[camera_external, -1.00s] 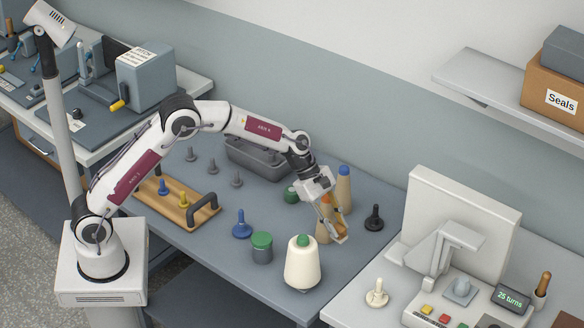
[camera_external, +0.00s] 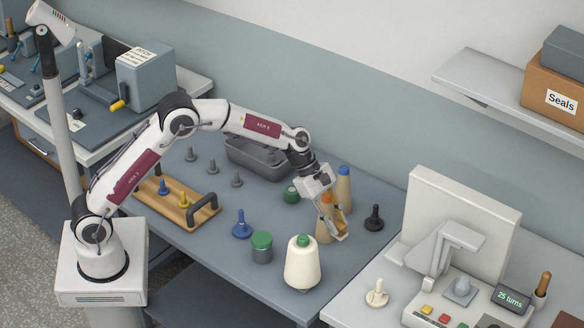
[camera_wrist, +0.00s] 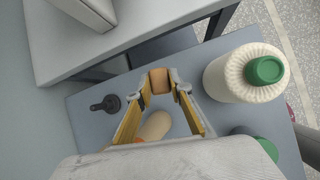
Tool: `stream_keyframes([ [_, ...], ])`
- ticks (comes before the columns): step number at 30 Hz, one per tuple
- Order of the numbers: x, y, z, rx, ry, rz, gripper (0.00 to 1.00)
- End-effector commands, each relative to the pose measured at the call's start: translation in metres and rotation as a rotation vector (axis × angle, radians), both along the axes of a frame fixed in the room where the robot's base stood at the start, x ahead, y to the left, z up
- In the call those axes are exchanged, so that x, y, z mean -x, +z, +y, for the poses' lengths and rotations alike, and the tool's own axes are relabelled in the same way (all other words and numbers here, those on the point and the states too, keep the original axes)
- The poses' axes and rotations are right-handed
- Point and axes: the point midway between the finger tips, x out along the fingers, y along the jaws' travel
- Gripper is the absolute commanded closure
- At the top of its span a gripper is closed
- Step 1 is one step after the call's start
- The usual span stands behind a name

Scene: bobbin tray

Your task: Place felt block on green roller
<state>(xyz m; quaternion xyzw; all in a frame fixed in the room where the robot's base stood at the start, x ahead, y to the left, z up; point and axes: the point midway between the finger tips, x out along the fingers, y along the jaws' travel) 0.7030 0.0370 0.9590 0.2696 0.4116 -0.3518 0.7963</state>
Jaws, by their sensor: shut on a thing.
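My gripper (camera_external: 340,234) reaches down at the right part of the table, beside tan cones. In the wrist view my gripper (camera_wrist: 160,83) is shut on a small orange-brown block between its fingertips, which I take as the felt block (camera_wrist: 159,79). In the external view the block cannot be made out clearly. A small green cylinder (camera_external: 291,194), perhaps the green roller, stands behind and left of my gripper. A grey jar with a green lid (camera_external: 262,247) stands to the front left; I cannot tell for certain which is the roller.
A white ribbed spool with a green top (camera_external: 302,264) stands close in front. A tan cone with a blue top (camera_external: 344,187) and a black peg (camera_external: 374,218) are near. A blue peg (camera_external: 241,226), wooden tray (camera_external: 178,213) and grey bin (camera_external: 255,160) lie left.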

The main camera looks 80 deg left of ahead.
Motion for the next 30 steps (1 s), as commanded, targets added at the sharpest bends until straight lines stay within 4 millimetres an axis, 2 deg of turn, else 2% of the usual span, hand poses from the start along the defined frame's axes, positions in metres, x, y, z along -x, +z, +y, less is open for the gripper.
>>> stream_keyframes([
  [17, 0.0, 0.092, 0.002, -0.001, 0.005, -0.002, 0.96],
  [26, 0.009, 0.088, 0.062, 0.017, 0.179, 0.022, 0.96],
  [30, 0.017, 0.088, 0.098, 0.028, 0.288, 0.032, 0.96],
])
